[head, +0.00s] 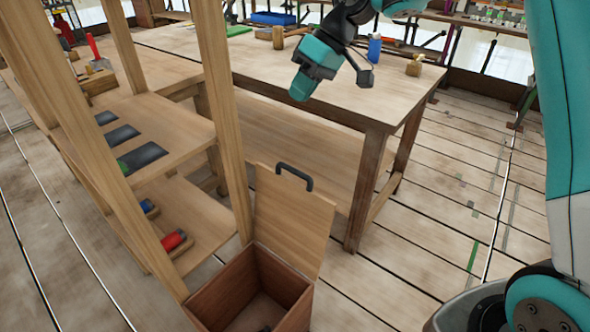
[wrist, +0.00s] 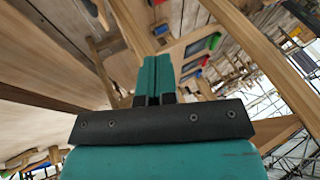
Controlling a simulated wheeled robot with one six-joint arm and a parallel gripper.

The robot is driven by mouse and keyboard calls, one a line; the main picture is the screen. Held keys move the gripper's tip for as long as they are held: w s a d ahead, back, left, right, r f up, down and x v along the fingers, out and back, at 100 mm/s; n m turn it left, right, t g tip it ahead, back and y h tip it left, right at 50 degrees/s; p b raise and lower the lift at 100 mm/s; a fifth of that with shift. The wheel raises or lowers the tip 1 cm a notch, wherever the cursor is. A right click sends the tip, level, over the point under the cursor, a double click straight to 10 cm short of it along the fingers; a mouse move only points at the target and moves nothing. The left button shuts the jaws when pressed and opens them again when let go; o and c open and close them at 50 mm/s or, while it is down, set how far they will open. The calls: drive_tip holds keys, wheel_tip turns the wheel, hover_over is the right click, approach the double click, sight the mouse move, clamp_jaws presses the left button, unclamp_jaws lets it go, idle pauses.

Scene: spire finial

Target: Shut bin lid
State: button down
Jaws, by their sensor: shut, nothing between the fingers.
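The wooden bin (head: 262,290) stands on the floor at the bottom of the head view, beside the shelf unit. Its lid (head: 290,222) is raised, standing nearly upright at the back of the bin, with a dark handle (head: 294,175) near its top edge. The bin's inside shows, dark at the bottom. My gripper (head: 301,88) is up over the workbench top, well above and apart from the lid. In the wrist view my gripper (wrist: 156,75) has its two teal fingers together with nothing between them. I cannot make out the bin in the wrist view.
The workbench (head: 345,93) stands behind the bin, its front leg (head: 362,190) just right of the lid. The shelf unit (head: 228,120) is at the left, with a red item (head: 173,240) on a lower shelf. Plank floor to the right is mostly clear.

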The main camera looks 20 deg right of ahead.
drive_tip(key=w+d+f+y+b, duration=0.1)
drive_tip(key=w+d+f+b, duration=0.1)
drive_tip(key=w+d+f, duration=0.5)
drive_tip(key=w+d+f+b, duration=0.1)
drive_tip(key=w+d+f, duration=0.35)
drive_tip(key=f, duration=0.55)
drive_tip(key=s+a+f+b, duration=0.1)
drive_tip(key=s+a+f, duration=0.1)
drive_tip(key=a+f, duration=0.6)
drive_tip(key=shift+a+n+b, duration=0.35)
drive_tip(key=shift+a+n, duration=0.05)
drive_tip(key=shift+a, duration=0.25)
drive_tip(key=shift+a, duration=0.1)
